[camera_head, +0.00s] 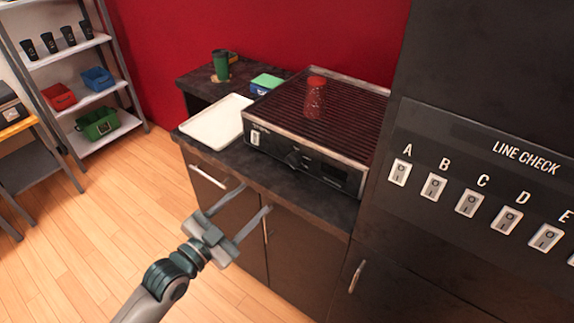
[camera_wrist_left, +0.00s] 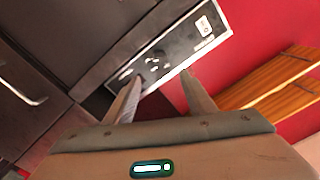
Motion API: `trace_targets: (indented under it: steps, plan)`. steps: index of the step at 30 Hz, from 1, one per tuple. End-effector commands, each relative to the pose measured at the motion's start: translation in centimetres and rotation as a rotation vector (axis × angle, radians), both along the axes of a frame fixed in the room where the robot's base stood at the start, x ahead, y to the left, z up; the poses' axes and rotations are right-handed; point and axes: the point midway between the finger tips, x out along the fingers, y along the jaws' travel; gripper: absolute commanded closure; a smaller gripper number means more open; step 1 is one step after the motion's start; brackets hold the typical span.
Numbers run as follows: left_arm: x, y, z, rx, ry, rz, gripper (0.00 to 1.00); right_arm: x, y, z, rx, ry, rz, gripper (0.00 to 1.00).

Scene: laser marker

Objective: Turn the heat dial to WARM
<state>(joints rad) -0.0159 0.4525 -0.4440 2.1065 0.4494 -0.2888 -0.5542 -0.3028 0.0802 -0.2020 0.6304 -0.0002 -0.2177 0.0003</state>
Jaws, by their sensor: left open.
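The machine (camera_head: 345,105) is a dark box with a ribbed top on the counter. Its heat dial (camera_head: 293,158) is a small dark knob on the front panel; its setting and labels are too small to read. In the wrist view the front panel (camera_wrist_left: 180,45) appears tilted, beyond my fingertips. My left gripper (camera_head: 258,197) is open and empty, in front of the counter, below and left of the dial and apart from it. Both its fingers (camera_wrist_left: 160,80) show in the wrist view. My right gripper is in neither view.
A red patterned tumbler (camera_head: 315,98) stands on the machine. A rocker switch (camera_head: 255,138) is on the panel's left. A lettered switch wall (camera_head: 480,190) rises at right.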

Motion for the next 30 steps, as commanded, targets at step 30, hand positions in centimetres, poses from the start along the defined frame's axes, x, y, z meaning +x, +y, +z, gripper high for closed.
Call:
trace_targets:
  steps: [30]
  plan:
    - [12.5, -9.1, 0.1, 0.000, 0.000, -0.001, 0.50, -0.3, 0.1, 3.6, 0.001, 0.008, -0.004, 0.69]
